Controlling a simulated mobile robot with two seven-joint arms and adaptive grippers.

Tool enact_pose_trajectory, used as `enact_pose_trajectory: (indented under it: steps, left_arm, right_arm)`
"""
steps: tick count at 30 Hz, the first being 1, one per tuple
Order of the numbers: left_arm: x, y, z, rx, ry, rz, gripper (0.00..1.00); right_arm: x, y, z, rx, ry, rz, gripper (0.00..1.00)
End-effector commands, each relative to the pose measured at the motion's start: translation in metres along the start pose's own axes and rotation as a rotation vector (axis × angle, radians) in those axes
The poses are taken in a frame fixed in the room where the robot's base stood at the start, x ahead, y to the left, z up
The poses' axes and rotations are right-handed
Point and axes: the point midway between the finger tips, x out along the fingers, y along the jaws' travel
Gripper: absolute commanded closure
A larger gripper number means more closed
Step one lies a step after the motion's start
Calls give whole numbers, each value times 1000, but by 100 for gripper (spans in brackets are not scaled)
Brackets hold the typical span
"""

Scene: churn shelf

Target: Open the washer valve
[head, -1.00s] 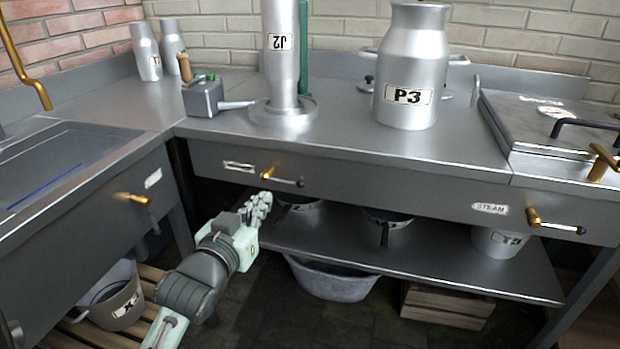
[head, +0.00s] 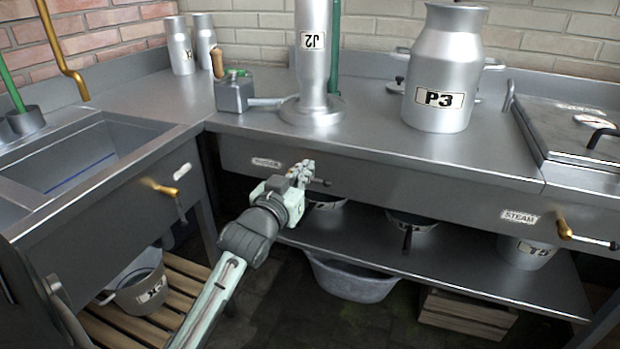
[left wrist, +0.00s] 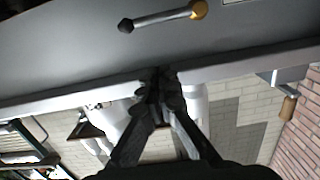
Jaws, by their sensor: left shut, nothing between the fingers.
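The washer valve is a brass knob with a dark-tipped lever on the counter's front panel, beside a small, blurred label (head: 267,162). In the head view my left gripper (head: 305,168) covers its brass part; the lever's dark tip (head: 323,182) shows to the right. In the left wrist view the whole valve lever (left wrist: 163,16) lies nearly level, brass end right and dark end left. My left gripper (left wrist: 160,88) is shut and empty there, its fingertips near the pale counter edge and apart from the lever. My right gripper is not in view.
A steam valve (head: 566,230) sits further right on the panel, another brass valve (head: 166,191) on the sink front at left. Can P3 (head: 440,95) and cylinder J2 (head: 313,75) stand on the counter. A lower shelf (head: 450,272) holds pots.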

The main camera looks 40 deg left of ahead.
Motion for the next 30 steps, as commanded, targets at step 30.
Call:
enact_pose_trajectory:
  steps: [30]
  left_arm:
    - [36,2,40,18,0,-1,100]
  right_arm:
    - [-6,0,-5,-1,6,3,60]
